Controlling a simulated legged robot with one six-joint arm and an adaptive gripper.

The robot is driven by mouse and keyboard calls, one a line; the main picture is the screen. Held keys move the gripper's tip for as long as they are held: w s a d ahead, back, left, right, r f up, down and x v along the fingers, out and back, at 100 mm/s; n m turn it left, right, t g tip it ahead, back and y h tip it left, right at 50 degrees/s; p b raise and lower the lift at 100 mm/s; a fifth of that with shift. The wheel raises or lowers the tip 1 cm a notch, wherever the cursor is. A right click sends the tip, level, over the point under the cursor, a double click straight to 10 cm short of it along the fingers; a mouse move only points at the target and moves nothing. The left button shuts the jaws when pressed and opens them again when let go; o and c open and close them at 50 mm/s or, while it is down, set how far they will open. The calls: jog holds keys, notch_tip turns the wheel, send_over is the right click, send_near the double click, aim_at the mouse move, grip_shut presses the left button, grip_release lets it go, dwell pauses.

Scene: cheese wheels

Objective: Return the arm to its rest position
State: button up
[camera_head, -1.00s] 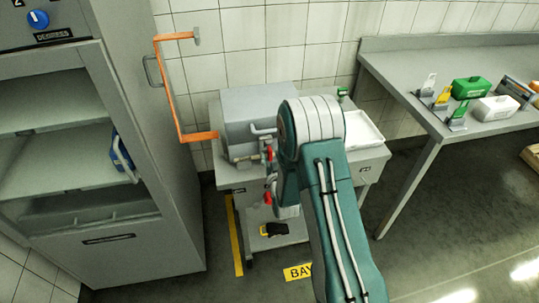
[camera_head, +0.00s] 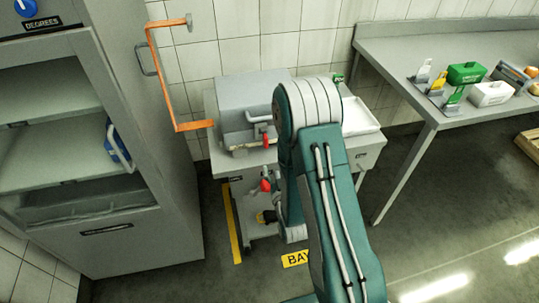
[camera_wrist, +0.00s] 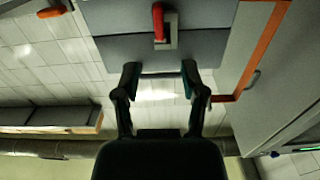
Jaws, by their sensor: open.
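My arm rises in the middle of the head view, its teal and white links bent at the elbow in front of a grey cart. My gripper is mostly hidden behind the arm in the head view. In the wrist view my gripper (camera_wrist: 160,85) shows two dark fingers spread apart with nothing between them. A grey box-shaped machine with a red handle (camera_wrist: 158,22) is beyond the fingertips in that view. I cannot tell how far the fingertips are from it.
The grey cart (camera_head: 235,172) carries the machine (camera_head: 250,97) and a white tray (camera_head: 358,118). A shelved cabinet (camera_head: 110,245) stands at left, an orange frame (camera_head: 162,85) behind. At right is a steel table (camera_head: 395,75) with small items. Floor at lower right is clear.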

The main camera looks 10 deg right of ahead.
notch_tip(320, 180, up, 14)
jog(key=r+g, duration=0.1)
jog(key=g, duration=0.5)
jog(key=s+r+g, duration=0.3)
jog(key=s+r, duration=0.2)
jog(key=s, duration=0.7)
jog(key=s+r+g, duration=0.3)
jog(key=s+r, duration=0.1)
jog(key=s, duration=0.8)
jog(key=shift+s+r, duration=0.15)
jog(key=shift+r, duration=0.25)
